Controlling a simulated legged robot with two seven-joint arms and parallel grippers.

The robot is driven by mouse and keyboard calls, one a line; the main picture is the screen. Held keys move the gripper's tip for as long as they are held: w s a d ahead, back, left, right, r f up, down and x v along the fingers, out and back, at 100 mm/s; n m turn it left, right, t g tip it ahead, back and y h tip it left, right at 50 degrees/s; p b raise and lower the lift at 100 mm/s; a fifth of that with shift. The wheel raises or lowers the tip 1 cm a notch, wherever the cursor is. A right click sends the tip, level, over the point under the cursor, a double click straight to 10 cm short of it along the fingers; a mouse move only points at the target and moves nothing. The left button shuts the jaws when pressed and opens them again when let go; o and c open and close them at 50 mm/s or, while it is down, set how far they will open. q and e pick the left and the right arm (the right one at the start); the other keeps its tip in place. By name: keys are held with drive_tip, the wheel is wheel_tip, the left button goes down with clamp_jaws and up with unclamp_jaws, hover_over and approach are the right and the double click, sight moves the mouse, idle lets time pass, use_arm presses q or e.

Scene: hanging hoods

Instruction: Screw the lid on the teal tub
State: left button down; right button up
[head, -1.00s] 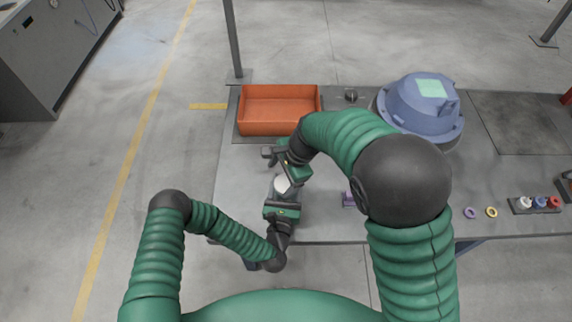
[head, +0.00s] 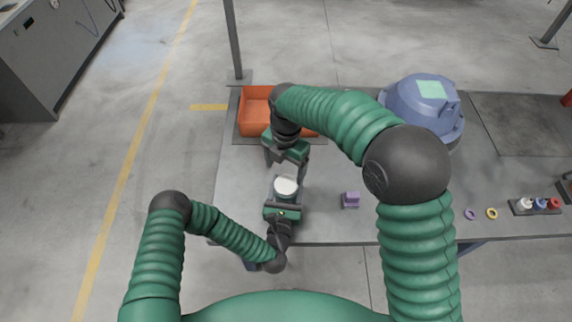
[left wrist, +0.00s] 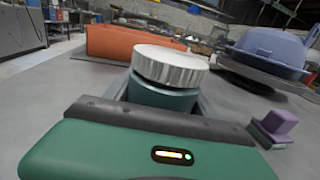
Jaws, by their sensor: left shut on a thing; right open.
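The teal tub (left wrist: 160,95) stands upright in the left wrist view, with the silver ribbed lid (left wrist: 170,65) on its top. I cannot tell how tightly the lid sits. In the head view, the lid's pale top (head: 286,186) shows near the table's front left part. My left gripper (head: 284,202) is shut on the tub from the front side, and its fingers partly hide the tub's lower part. My right gripper (head: 286,168) is open and empty, just behind the lid in the head view, with its fingers apart. It does not show in the left wrist view.
An orange bin (head: 256,93) stands at the back left of the table (head: 240,190). A purple block (head: 350,200) lies right of the tub. A large blue housing (head: 420,105) stands at the back right. Small rings and a rack (head: 535,206) lie at the right.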

sight(286, 184)
drive_tip(key=shift+w+d+r+n, duration=0.1)
drive_tip(key=shift+n, duration=0.5)
drive_tip(key=shift+w+d+r+n, duration=0.1)
drive_tip(key=shift+n, duration=0.5)
drive_tip(key=shift+f, duration=0.1)
wheel_tip(286, 184, down, 8)
drive_tip(key=shift+r, duration=0.1)
drive_tip(key=shift+c, duration=0.3)
